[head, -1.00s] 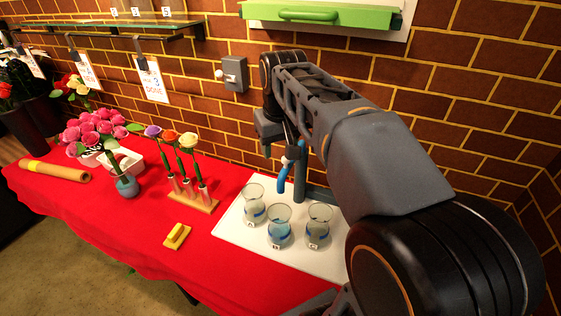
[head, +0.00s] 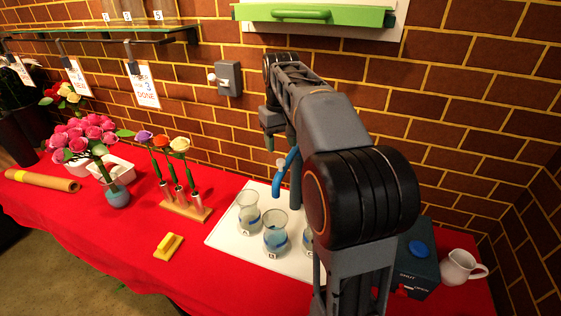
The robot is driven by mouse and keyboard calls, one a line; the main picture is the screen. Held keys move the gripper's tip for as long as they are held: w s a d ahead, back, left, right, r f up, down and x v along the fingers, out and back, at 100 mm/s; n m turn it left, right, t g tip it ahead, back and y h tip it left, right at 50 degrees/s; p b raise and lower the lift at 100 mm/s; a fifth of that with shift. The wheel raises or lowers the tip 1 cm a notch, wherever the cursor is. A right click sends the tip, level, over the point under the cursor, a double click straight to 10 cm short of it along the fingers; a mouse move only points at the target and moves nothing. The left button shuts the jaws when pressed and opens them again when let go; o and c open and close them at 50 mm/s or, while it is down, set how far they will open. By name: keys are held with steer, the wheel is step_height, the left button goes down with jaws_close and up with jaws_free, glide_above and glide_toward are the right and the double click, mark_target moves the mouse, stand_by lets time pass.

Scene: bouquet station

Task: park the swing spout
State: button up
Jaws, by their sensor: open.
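The swing spout (head: 287,172) is a blue curved piece with a pale knob near its top. It stands out from a grey upright post (head: 296,185) over the white tray (head: 225,231). Its tip points down and to the left, above the glasses. My gripper (head: 271,141) is above and just left of the spout, pointing down, with its jaws open. I cannot tell whether a finger touches the spout, and part of the post's top is hidden behind my arm.
Glasses (head: 248,214) and (head: 275,238) stand on the tray; a third is partly behind my arm. A wooden rack of flowers (head: 186,207) and a yellow block (head: 168,246) are to the left. A dark box (head: 416,268) and white jug (head: 461,268) are at right.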

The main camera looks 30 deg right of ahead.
mark_target(281, 160)
steer(key=shift+f, duration=2.85)
jaws_close()
